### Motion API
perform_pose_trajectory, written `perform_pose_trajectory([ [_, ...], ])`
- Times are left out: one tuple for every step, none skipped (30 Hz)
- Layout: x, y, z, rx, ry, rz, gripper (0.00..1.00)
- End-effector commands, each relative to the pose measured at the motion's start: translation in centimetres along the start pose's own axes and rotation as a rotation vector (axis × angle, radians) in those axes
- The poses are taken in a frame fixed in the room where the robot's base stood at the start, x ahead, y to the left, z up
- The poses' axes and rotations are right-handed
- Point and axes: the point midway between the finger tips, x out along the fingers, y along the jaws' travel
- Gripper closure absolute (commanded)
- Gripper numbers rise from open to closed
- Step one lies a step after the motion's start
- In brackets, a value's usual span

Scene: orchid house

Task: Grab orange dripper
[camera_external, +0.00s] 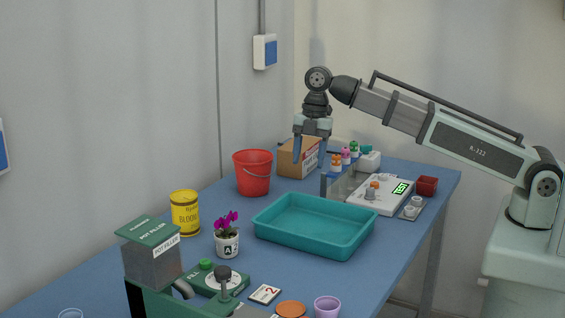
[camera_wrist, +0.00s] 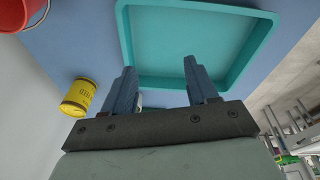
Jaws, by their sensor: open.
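Small dripper bottles with coloured tops stand in a row at the back of the blue table in the external view. The one with the orange top (camera_external: 336,161) is at the near left end, with a pink one (camera_external: 346,155) and a green one (camera_external: 354,148) behind it. My gripper (camera_external: 310,157) points down, open and empty, just left of the orange dripper in the picture. Whether it is in front of or behind the dripper in depth is hard to tell. In the wrist view my open gripper (camera_wrist: 160,72) has nothing between its fingers, and no dripper shows there.
A teal tray (camera_external: 290,235) lies mid-table; its rim shows in the wrist view (camera_wrist: 122,30). A cardboard box (camera_external: 287,164), red bucket (camera_external: 252,180) and yellow tin (camera_external: 185,215) stand along the wall. A white scale (camera_external: 384,205) with an orange-topped item (camera_external: 374,184) is to the right.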

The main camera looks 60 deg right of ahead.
Motion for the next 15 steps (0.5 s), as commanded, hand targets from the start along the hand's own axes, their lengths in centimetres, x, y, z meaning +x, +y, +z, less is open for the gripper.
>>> perform_pose_trajectory([
  [-1.1,-0.6,2.6,0.017,-0.032,-0.002,0.42],
  [-1.6,-1.0,3.8,0.023,-0.049,-0.008,0.42],
  [-2.3,-1.5,5.4,0.033,-0.072,-0.013,0.42],
  [-2.9,-1.8,6.5,0.038,-0.087,-0.018,0.42],
  [-3.3,-2.2,7.5,0.045,-0.102,-0.022,0.42],
  [-3.9,-2.7,8.7,0.052,-0.119,-0.03,0.42],
  [-4.2,-3.0,9.6,0.058,-0.131,-0.034,0.42],
  [-4.6,-3.3,10.2,0.063,-0.14,-0.038,0.42],
  [-5.0,-3.6,11.1,0.069,-0.152,-0.044,0.42],
  [-5.2,-3.9,11.6,0.072,-0.16,-0.047,0.42],
  [-5.5,-4.1,12.0,0.075,-0.165,-0.05,0.42],
  [-5.7,-4.3,12.4,0.079,-0.172,-0.053,0.42],
  [-5.8,-4.4,12.7,0.081,-0.176,-0.055,0.42],
  [-5.8,-4.5,12.9,0.082,-0.179,-0.057,0.42],
  [-5.8,-4.6,13.1,0.084,-0.181,-0.059,0.42],
])
